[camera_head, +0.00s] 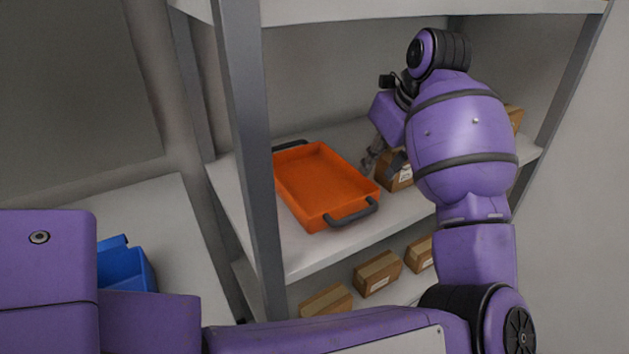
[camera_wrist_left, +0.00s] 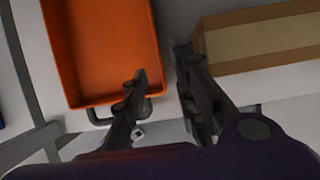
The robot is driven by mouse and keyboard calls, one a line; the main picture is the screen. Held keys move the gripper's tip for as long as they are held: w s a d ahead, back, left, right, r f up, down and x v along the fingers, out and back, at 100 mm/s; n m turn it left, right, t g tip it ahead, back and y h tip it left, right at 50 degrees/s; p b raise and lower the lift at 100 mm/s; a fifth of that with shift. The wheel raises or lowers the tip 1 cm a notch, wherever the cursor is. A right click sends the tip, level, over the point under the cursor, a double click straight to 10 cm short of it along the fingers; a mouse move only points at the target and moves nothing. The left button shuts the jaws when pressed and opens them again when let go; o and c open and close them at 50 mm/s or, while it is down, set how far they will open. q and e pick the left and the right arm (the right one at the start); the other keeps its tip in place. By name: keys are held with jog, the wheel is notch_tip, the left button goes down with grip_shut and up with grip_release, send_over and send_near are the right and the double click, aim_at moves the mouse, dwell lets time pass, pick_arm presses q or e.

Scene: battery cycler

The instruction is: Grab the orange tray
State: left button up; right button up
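The orange tray (camera_head: 322,180) lies flat and empty on the middle shelf, with a dark handle at its far end (camera_head: 290,146) and another at its near end (camera_head: 352,213). In the left wrist view the tray (camera_wrist_left: 102,45) fills the upper left, and its handle (camera_wrist_left: 122,113) is partly hidden behind a finger. My left gripper (camera_head: 381,161) is open and empty, above the shelf near the tray's right side. In the wrist view its fingers (camera_wrist_left: 163,68) are apart, between the tray and a cardboard box. My right gripper is out of view.
A cardboard box (camera_head: 398,177) stands right of the tray, close to my gripper; it also shows in the wrist view (camera_wrist_left: 260,40). A grey shelf post (camera_head: 252,130) rises left of the tray. Boxes (camera_head: 377,274) sit on the lower shelf. A blue bin (camera_head: 125,266) is at left.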

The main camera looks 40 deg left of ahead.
pick_arm(q)
send_over(348, 163)
jog(key=d, duration=0.2)
jog(key=shift+s+a+p, duration=0.15)
jog(key=shift+s+p, duration=0.2)
jog(key=shift+s, duration=0.05)
jog(key=x, duration=0.5)
jog(key=shift+c, duration=0.5)
grip_shut()
